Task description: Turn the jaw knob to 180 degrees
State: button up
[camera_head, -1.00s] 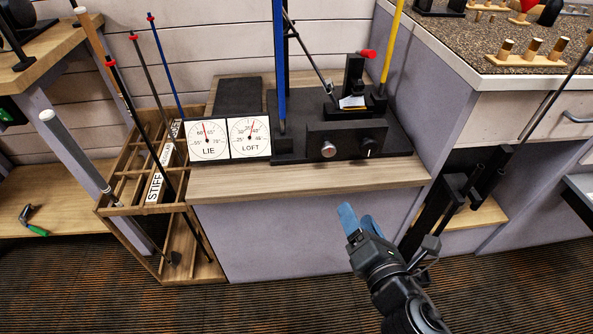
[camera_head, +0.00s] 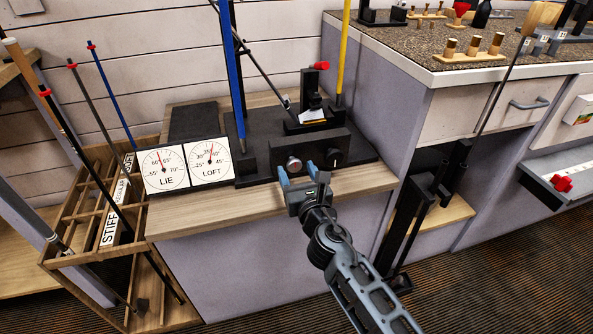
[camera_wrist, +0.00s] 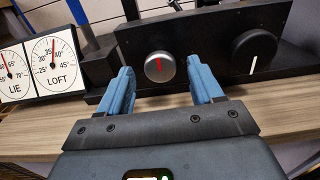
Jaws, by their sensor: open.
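The black control box (camera_head: 312,147) on the bench machine carries two knobs, and no label names either as the jaw knob. The left one is a silver knob (camera_wrist: 160,67) with a red pointer line, close to vertical; it also shows in the head view (camera_head: 293,163). The right one is a larger black knob (camera_wrist: 255,47) with a white line on its lower part; it also shows in the head view (camera_head: 334,157). My gripper (camera_head: 297,173) is open and empty. Its blue fingers point at the box, one on each side of the silver knob in the wrist view, apparently short of it.
LIE (camera_head: 165,167) and LOFT (camera_head: 211,161) dials stand left of the box. A blue post (camera_head: 234,80) and a yellow post (camera_head: 343,50) rise from the machine. A red-handled clamp (camera_head: 318,80) sits behind the box. The wooden bench front (camera_head: 235,211) is bare.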

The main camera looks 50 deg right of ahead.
jog(key=shift+w+d, duration=0.2)
jog(key=shift+w, duration=0.05)
jog(key=shift+c, duration=0.5)
jog(key=c, duration=1)
jog(key=shift+o, duration=0.2)
